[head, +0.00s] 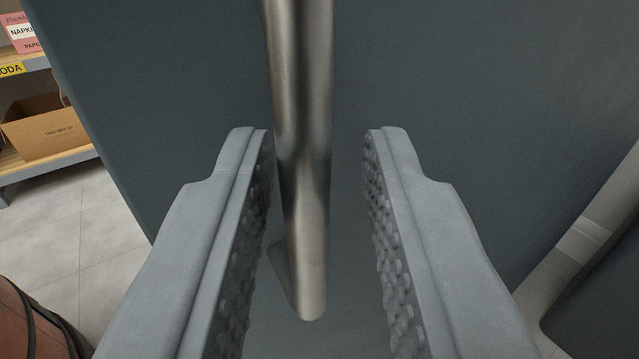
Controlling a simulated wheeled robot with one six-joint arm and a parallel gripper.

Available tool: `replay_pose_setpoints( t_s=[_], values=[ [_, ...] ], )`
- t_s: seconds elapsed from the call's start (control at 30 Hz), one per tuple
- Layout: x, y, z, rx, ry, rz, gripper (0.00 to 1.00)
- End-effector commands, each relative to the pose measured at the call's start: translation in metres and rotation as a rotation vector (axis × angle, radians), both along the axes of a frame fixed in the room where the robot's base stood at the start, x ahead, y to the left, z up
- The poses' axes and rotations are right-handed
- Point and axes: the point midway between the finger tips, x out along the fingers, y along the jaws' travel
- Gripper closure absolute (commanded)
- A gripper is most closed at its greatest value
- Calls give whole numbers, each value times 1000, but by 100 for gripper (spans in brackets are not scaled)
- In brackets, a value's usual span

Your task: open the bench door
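The door (450,80) is a dark teal-grey panel that fills most of the head view. A vertical brushed-metal bar handle (303,110) stands on it, and its lower end with a mount to the door shows near the picture's middle. My gripper (318,140) is open, with one grey padded finger on each side of the handle's lower part. The handle is nearer the left finger, and a clear gap shows on the right. I cannot tell whether the left finger touches it. The handle's upper end is out of view.
At the left, past the door's edge, a shelf (45,167) holds a cardboard box (45,125) and boxes of napkins (20,32). A brown barrel (30,325) stands at the lower left. Tiled floor (90,230) shows between them. A pale pipe-like piece (600,215) runs along the lower right.

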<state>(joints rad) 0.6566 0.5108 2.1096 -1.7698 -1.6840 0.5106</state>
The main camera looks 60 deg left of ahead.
Motion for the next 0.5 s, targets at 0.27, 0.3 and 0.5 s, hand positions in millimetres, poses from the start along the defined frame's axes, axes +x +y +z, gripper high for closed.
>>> replay_pose_setpoints(
  t_s=[0.27, 0.3, 0.5],
  values=[
    [-2, -6, 0, 0, -1, -2, 76],
    [-4, -9, 0, 0, -1, -2, 76],
    [-17, -39, 0, 0, -1, -3, 76]
  ],
)
